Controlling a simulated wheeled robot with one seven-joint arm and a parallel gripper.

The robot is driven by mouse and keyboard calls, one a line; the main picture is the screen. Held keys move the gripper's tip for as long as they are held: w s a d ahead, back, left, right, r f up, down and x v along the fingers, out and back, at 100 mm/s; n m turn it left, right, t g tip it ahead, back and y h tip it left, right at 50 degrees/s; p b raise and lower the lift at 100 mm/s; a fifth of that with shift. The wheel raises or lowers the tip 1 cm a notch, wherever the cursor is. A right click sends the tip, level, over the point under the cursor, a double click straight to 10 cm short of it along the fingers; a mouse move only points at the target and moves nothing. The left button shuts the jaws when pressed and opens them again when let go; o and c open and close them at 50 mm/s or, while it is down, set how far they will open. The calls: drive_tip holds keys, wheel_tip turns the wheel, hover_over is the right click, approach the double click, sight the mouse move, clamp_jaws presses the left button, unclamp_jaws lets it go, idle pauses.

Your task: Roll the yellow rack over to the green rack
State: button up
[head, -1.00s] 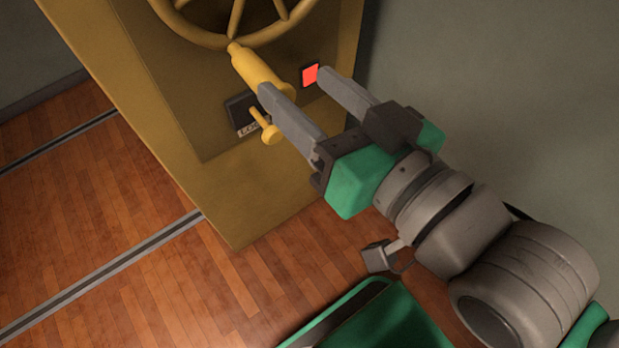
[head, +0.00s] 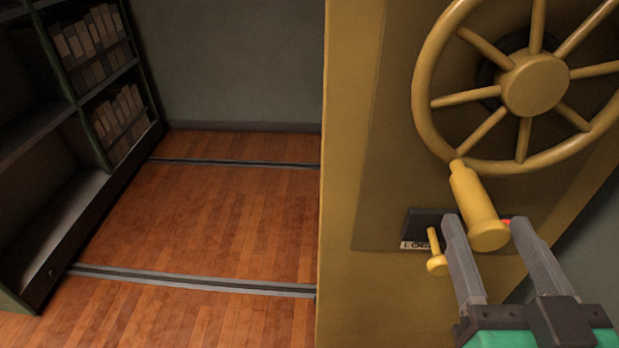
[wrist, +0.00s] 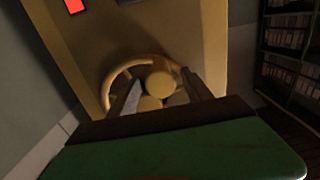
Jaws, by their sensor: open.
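The yellow rack (head: 348,200) stands at the right in the head view, its end panel facing me. On it is a spoked handwheel (head: 535,84) with a yellow crank handle (head: 479,208) sticking out from the bottom of its rim. Below the wheel is a dark lock plate with a small yellow knob (head: 437,264). My gripper (head: 485,222) is open, its fingers either side of the crank handle. The wrist view also shows the handle's round end (wrist: 160,83) near my fingers. The green rack (head: 92,150) stands at the far left, its shelves holding boxes or files.
Two metal floor rails (head: 190,281) run across the wooden floor between the racks. That floor stretch (head: 215,225) is clear, with a grey wall (head: 235,60) behind it. A red light shows on the yellow panel in the wrist view (wrist: 74,6).

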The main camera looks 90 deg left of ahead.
sight(474, 205)
drive_tip(key=a+p, duration=0.1)
drive_tip(key=a, duration=0.2)
drive_tip(key=shift+a+r+p, duration=0.1)
drive_tip(key=shift+a+p, duration=0.05)
drive_tip(key=shift+p, duration=0.15)
drive_tip(key=shift+w+a, duration=0.1)
drive_tip(key=shift+a, duration=0.25)
drive_tip(key=shift+a+f+b, duration=0.25)
drive_tip(key=shift+a+b, duration=0.05)
drive_tip(key=shift+b, duration=0.05)
drive_tip(key=shift+a+r, duration=0.1)
drive_tip(key=shift+a, duration=0.15)
drive_tip(key=shift+c, duration=0.4)
clamp_jaws()
